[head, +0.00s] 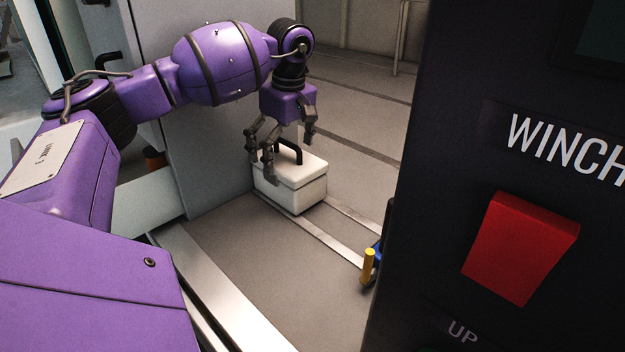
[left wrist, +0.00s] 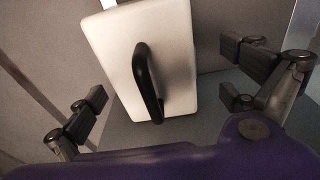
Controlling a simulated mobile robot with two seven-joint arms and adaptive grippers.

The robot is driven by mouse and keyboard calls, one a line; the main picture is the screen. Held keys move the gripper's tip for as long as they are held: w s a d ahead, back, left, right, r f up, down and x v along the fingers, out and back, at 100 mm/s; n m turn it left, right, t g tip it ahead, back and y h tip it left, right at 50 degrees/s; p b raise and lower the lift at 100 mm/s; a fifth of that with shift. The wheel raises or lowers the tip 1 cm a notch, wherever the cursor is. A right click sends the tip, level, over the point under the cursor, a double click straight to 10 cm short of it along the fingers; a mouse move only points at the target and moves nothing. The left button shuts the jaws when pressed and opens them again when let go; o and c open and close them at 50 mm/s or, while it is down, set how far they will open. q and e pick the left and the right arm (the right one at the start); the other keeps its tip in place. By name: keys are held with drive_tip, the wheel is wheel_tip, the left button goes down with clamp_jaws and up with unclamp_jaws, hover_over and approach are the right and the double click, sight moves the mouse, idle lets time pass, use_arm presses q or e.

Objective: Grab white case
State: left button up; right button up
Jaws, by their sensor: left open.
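The white case (head: 297,188) is a box with a lid and a black handle (head: 290,150) on top. It stands on the grey floor beside a pale panel. My left gripper (head: 281,148) is above the case, pointing down, its fingers spread apart and empty. In the left wrist view the white case (left wrist: 150,60) lies below, and its black handle (left wrist: 147,82) stands between the open fingers, apart from them. The fingers hide part of the case in the head view. My right gripper is not in view.
A dark winch panel (head: 480,150) with a red button (head: 520,247) fills the right side. A yellow and blue item (head: 369,265) sits at its lower edge. A pale wall panel (head: 205,150) stands left of the case. Floor in front of the case is clear.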

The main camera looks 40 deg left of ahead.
sight(286, 159)
use_arm(q)
drive_tip(key=f, duration=0.3)
drive_tip(key=shift+w+a+f, duration=0.2)
drive_tip(key=shift+a, duration=0.05)
drive_tip(key=c, duration=1.6)
